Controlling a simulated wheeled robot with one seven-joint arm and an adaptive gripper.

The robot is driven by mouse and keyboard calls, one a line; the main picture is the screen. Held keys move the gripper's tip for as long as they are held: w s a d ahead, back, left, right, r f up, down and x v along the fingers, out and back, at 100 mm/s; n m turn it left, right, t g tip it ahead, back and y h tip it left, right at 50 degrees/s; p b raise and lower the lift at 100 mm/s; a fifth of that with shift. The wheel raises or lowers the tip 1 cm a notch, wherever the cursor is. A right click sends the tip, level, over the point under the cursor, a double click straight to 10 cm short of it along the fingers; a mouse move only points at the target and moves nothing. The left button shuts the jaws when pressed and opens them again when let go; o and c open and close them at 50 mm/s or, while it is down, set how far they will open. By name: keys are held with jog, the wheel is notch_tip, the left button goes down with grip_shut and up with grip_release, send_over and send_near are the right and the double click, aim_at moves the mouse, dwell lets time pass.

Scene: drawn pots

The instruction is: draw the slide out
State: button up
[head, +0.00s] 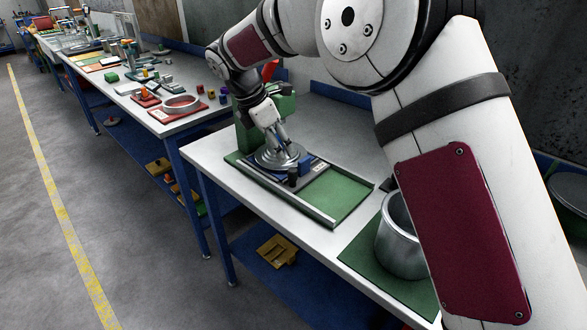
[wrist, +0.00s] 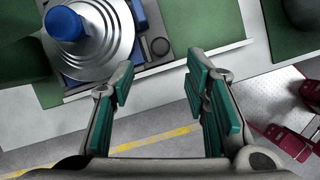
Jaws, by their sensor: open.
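The slide (head: 311,167) is a dark plate with blue parts in a green-floored bed with pale rails (head: 318,217). It carries a round stepped metal disc (head: 265,158); in the wrist view the disc (wrist: 119,45) has a blue cylinder (wrist: 66,24) at its centre. A small black knob (head: 292,176) stands up from the slide; it also shows in the wrist view (wrist: 160,46). My gripper (head: 284,147) is over the disc, close to the knob. In the wrist view my open gripper (wrist: 160,62) has its fingertips either side of the knob's line. Contact cannot be told.
A green upright body (head: 246,138) stands behind the disc. The bed's right part is bare green (head: 340,195). A metal pot (head: 400,237) stands on a green mat to the right. Another table (head: 130,97) holds several parts. The floor on the left is clear.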

aim_at(292, 170)
jog(key=p+x, duration=0.1)
jog(key=x, duration=0.8)
jog(key=shift+f, duration=0.3)
grip_shut()
